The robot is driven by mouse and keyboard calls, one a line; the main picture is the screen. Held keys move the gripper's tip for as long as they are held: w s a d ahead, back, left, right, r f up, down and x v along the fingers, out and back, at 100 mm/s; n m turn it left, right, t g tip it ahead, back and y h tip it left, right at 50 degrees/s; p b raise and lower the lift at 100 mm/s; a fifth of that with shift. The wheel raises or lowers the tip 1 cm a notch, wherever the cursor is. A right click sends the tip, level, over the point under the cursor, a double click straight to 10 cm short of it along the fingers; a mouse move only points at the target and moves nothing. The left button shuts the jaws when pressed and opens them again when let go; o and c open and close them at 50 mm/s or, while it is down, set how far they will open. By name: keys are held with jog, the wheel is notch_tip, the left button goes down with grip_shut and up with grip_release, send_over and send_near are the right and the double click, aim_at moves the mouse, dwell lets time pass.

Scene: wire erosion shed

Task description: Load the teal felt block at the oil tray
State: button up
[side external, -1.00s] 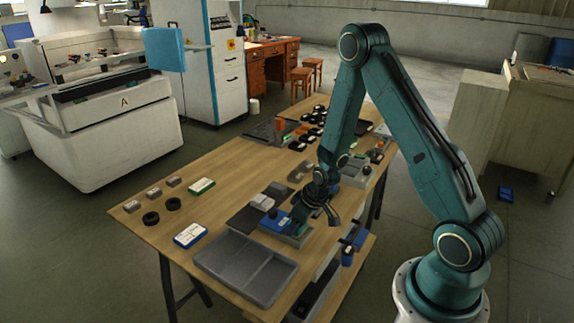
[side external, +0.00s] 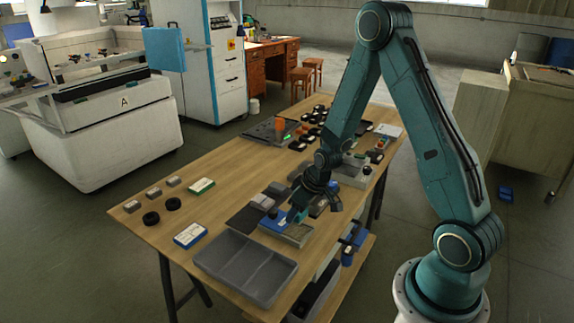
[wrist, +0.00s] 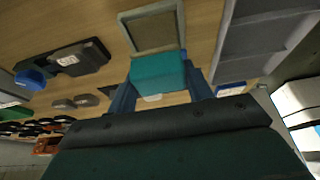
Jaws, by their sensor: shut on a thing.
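The teal felt block (wrist: 158,72) sits between my gripper's fingers (wrist: 160,92) in the wrist view, and the gripper is shut on it. In the side view the block (side external: 296,215) is small and partly hidden by my gripper (side external: 300,212). A small square tray with a grey rim and tan floor, apparently the oil tray (wrist: 181,22), lies just beyond the block in the wrist view. In the side view this tray (side external: 287,236) is just below and left of my gripper. I cannot tell whether the block touches its rim. No object shows inside it.
A large grey divided tray (side external: 245,265) stands at the front of the table. A blue-and-white case (side external: 190,235) lies left of the divided tray. Bare wood surrounds the left-hand items.

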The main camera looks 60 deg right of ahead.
jog(key=shift+r, duration=1.1)
jog(key=shift+a, duration=0.1)
jog(key=w+a+r, duration=0.1)
jog(key=a, duration=1)
jog(key=shift+w+a+r, duration=0.3)
jog(key=shift+w+a, duration=0.1)
